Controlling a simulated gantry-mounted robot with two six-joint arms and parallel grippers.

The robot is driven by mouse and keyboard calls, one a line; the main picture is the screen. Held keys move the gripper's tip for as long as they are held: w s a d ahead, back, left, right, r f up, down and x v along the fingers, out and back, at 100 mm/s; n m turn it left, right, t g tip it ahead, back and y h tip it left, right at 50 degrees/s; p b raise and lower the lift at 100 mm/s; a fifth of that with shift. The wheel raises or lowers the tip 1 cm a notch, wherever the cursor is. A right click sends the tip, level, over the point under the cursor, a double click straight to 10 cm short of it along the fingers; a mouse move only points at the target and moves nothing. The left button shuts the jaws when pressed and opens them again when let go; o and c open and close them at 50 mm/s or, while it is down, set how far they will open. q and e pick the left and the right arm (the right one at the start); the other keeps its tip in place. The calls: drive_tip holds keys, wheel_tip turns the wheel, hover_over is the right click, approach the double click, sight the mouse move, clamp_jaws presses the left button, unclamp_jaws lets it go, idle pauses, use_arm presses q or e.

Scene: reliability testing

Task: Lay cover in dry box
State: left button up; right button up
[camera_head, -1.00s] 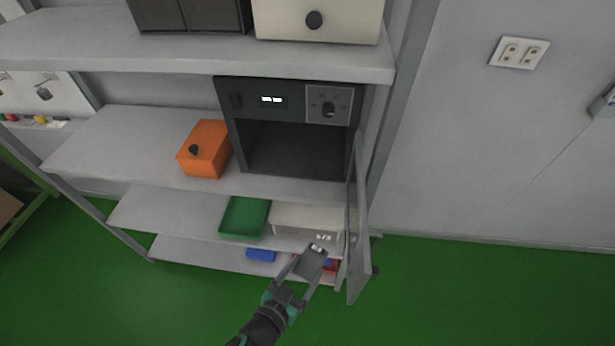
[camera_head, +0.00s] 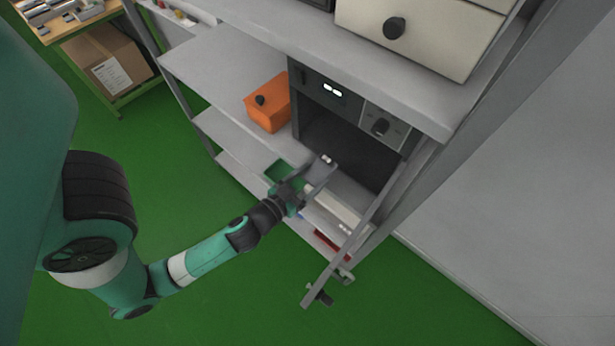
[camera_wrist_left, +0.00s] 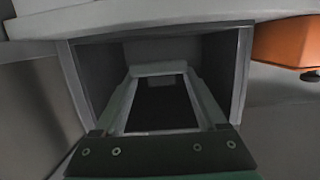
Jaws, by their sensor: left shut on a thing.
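The dry box (camera_head: 328,91) is a dark cabinet on the middle shelf with a lit display and a knob. Its door (camera_head: 343,258) stands open to the right. The dark cavity (camera_head: 350,148) looks empty. My left gripper (camera_head: 314,177) is shut on the cover, a flat dark piece seen almost edge-on, in front of the lower opening. In the left wrist view the cover (camera_wrist_left: 160,102) lies between the two fingers, facing into the box's cavity. I cannot tell how far its tip reaches inside. My right gripper is not in view.
An orange box (camera_head: 268,103) with a black knob stands left of the dry box. A green tray (camera_head: 284,171) and a white item (camera_head: 336,206) lie on the shelf below. A cream drawer unit (camera_head: 415,36) is above. A cardboard box (camera_head: 106,62) stands far left.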

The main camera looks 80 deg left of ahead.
use_arm(q)
drive_tip(key=p, duration=0.3)
approach(342, 155)
drive_tip(key=w+r, duration=0.1)
drive_tip(key=a+r, duration=0.1)
drive_tip(key=r, duration=0.1)
drive_tip(key=shift+w, duration=0.4)
drive_tip(key=b+x, duration=0.1)
drive_tip(key=x, duration=0.5)
drive_tip(key=shift+s+f, duration=0.1)
drive_tip(key=shift+x, duration=0.95)
drive_tip(key=o, duration=1.3)
